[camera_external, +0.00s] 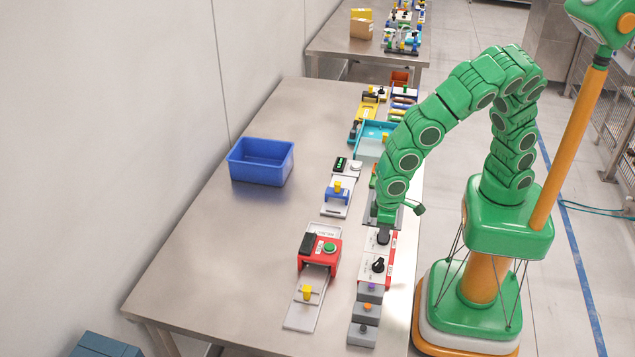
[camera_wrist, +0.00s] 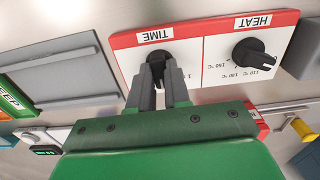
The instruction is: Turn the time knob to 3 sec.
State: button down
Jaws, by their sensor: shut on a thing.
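The red-edged white panel (camera_wrist: 218,40) has a TIME knob and a HEAT knob, and it appears upside down in the wrist view. The black TIME knob (camera_wrist: 158,54) sits between the fingertips of my gripper (camera_wrist: 160,82), which is shut on it. Part of the time scale shows right of the fingers, with a "1" readable; the rest is hidden, so the knob's setting cannot be told. The black HEAT knob (camera_wrist: 254,54) is free, beside a °C scale. In the external view the panel (camera_external: 367,266) is near the table's right edge, with my gripper over its far end.
A red device with a green button (camera_external: 329,247) stands left of the panel, and grey blocks with coloured knobs (camera_external: 363,333) stand in front. A blue bin (camera_external: 260,163) is farther back.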

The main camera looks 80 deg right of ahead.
jog(key=m, duration=0.4)
jog(key=shift+m, duration=2.5)
jog(key=c, duration=1.1)
grip_release()
jog(key=shift+r, duration=0.1)
jog(key=shift+r, duration=3.8)
